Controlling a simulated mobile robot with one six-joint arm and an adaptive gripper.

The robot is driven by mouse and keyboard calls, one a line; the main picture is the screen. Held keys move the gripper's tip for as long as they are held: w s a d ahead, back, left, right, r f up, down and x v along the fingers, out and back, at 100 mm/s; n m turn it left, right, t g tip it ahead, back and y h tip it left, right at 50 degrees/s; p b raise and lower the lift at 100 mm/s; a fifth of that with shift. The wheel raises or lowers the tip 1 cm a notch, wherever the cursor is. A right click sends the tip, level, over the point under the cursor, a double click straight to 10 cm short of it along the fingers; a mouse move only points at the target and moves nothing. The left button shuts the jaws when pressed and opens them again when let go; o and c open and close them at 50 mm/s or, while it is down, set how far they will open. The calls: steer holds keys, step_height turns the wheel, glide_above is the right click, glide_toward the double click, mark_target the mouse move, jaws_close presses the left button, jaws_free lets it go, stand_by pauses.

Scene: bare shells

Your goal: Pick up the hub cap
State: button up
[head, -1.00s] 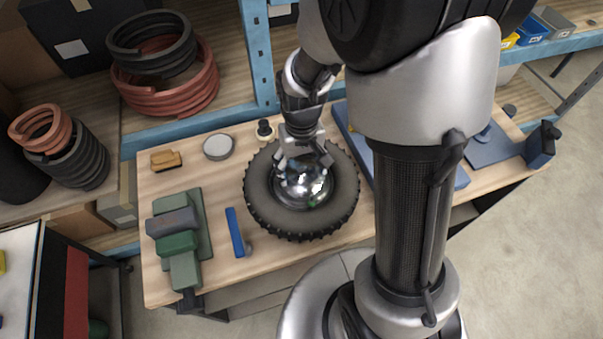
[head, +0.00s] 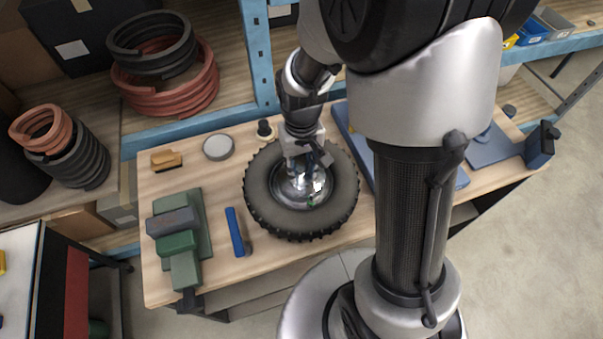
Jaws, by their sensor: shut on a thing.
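The hub cap (head: 308,190) is a shiny chrome dome in the middle of a black knobbly tyre (head: 262,209), which lies flat on the wooden workbench. My gripper (head: 303,168) comes down from above onto the far side of the dome. It is shut on the hub cap, and its fingers hide the upper part of it. I cannot tell whether the hub cap is lifted clear of the tyre.
A round grey tin (head: 218,147), a brown brush (head: 166,160) and a small dark knob (head: 265,130) stand behind. A blue vise (head: 541,146) sits at the right end.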

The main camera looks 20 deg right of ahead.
steer(key=shift+s+f, duration=0.25)
steer(key=shift+f, duration=0.05)
